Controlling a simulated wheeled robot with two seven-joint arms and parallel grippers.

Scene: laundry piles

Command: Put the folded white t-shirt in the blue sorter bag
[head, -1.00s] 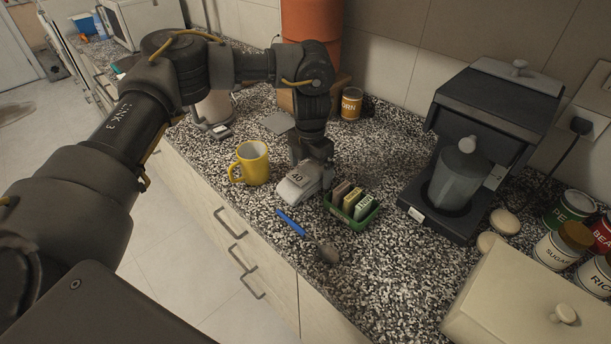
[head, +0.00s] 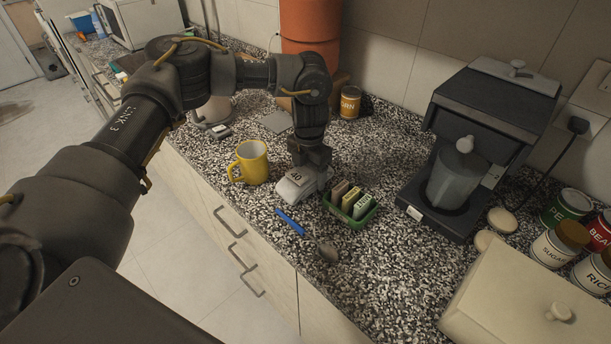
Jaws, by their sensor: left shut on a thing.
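My left gripper (head: 306,170) comes down over the counter and is shut on a small light grey device (head: 291,190) with a number on its face. The device rests on the counter, and my fingers hide its back part. No folded white t-shirt and no blue sorter bag show in the head view. My right gripper is not in view.
A yellow mug (head: 251,163) stands left of the device. A green tray of packets (head: 356,222) is close on its right, a blue-handled spoon (head: 290,222) in front. A coffee machine (head: 487,130) and a cream box (head: 500,285) stand right.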

